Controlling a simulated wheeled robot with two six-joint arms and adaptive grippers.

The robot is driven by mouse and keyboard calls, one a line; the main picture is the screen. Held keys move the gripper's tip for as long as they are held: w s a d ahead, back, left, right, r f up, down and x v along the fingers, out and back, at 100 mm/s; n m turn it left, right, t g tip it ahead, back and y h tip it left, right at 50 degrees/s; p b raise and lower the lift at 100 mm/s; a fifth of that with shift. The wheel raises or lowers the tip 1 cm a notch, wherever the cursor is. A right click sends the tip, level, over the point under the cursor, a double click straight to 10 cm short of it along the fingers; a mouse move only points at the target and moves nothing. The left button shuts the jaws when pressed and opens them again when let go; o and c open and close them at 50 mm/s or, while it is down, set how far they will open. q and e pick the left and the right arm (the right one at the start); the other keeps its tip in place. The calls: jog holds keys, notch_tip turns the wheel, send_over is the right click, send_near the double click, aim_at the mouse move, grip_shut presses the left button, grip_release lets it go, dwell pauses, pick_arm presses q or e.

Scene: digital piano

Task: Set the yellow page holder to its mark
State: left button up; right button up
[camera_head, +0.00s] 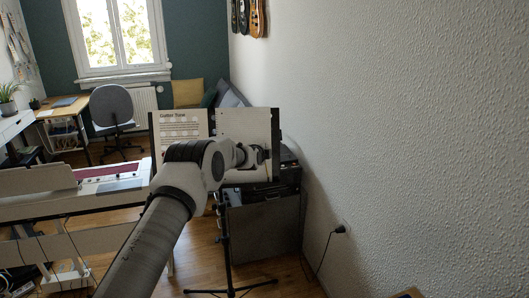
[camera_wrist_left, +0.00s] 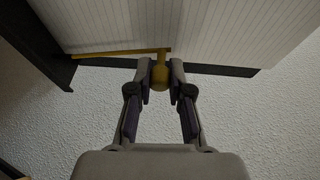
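The yellow page holder (camera_wrist_left: 120,53) shows in the left wrist view as a thin bar lying across the lower part of a ruled white page (camera_wrist_left: 200,25), with a rounded knob at its right end. My left gripper (camera_wrist_left: 160,82) has its two fingertips on either side of the knob, closed against it. In the head view my left gripper (camera_head: 262,157) is at the right page of the music stand (camera_head: 275,130); the holder is hidden or too small to tell there. The mark cannot be made out. My right gripper is in neither view.
The stand's tripod (camera_head: 225,250) is on the wooden floor. A dark cabinet (camera_head: 265,225) stands behind it, close to the white wall (camera_head: 400,130). The piano (camera_head: 110,180) is at the left, partly behind my arm. A chair (camera_head: 113,108) and desk are farther back.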

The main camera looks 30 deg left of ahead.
pick_arm(q)
jog(key=shift+o, duration=0.4)
jog(key=shift+w+d, duration=0.1)
jog(key=shift+d, duration=0.05)
jog(key=v, duration=1.2)
jog(key=shift+f, duration=0.15)
